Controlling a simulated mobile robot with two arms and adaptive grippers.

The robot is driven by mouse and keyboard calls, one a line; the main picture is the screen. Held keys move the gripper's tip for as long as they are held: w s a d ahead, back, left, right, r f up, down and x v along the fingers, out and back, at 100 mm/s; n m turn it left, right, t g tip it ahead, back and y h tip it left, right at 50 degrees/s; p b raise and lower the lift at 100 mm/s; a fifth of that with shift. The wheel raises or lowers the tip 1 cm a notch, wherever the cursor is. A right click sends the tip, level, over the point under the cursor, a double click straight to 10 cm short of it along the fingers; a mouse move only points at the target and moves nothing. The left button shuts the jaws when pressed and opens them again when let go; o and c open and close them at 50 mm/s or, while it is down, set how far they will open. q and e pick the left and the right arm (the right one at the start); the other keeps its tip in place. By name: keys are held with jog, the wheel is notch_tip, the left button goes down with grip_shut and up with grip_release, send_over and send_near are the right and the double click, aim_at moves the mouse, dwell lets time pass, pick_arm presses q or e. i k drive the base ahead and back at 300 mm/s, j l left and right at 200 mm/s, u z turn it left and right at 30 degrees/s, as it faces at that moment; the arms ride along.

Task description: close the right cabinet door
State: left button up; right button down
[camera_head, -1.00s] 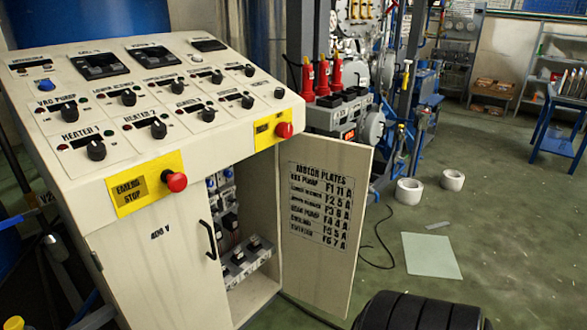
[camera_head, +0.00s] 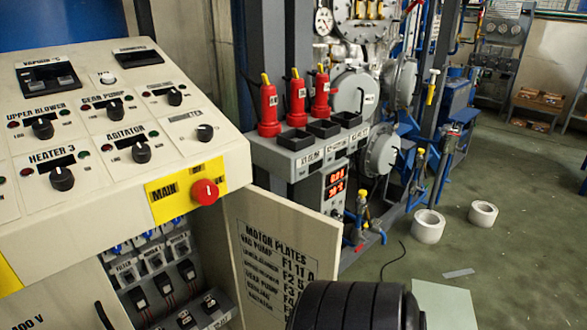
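The right cabinet door (camera_head: 283,248) stands open below the control console (camera_head: 110,235). The lower part of the door is hidden behind a black ribbed part of my own arm. Inside the open cabinet (camera_head: 160,275) are rows of breakers and switches. The left cabinet door (camera_head: 62,300) looks shut, and its black handle (camera_head: 104,316) shows at the bottom edge. Neither of my grippers is in view.
A red "Main" knob (camera_head: 205,192) sticks out on the console's corner above the opening. A grey unit with several red handles (camera_head: 310,140) stands behind the door. Two white rolls (camera_head: 429,226) and a pale sheet (camera_head: 443,305) lie on the floor to the right, with free floor around them.

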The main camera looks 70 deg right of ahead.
aim_at(280, 246)
jog(key=k+l, duration=0.1)
jog(key=l, duration=0.3)
jog(key=k+l, duration=0.1)
jog(key=l, duration=0.3)
jog(key=k+l, duration=0.1)
jog(key=l, duration=0.75)
jog(key=k+l, duration=0.15)
jog(key=l, duration=0.25)
jog(key=k+l+u, duration=0.1)
jog(key=l, duration=0.3)
jog(key=k+l, duration=0.1)
jog(key=l, duration=0.3)
